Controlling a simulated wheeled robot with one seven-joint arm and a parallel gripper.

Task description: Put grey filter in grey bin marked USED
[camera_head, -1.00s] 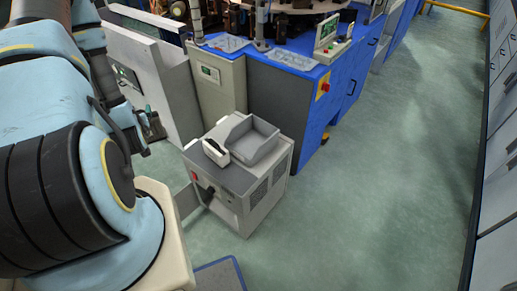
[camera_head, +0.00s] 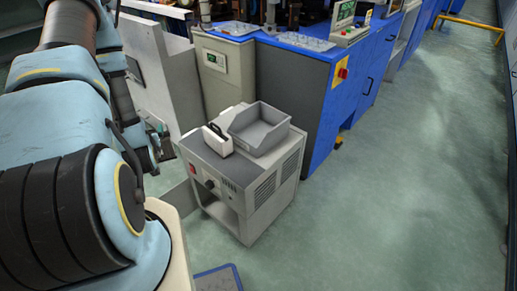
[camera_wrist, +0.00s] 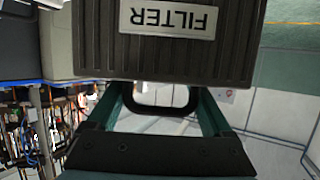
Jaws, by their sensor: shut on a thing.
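In the wrist view the dark grey filter (camera_wrist: 170,57) hangs upside down in the picture, with a FILTER label and a black loop handle. My gripper (camera_wrist: 163,97) is shut on it at the handle, its teal fingers on both sides. In the head view a grey open bin (camera_head: 257,130) sits on top of a small grey cart, and its inside looks empty. No USED marking is readable. My arm is at the left there, well apart from the bin, and hides the held filter.
A white block with a black handle (camera_head: 217,139) stands on the cart (camera_head: 238,172), left of the bin. A blue machine bench (camera_head: 318,100) stands close behind the cart. The green floor (camera_head: 400,200) to the right is clear.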

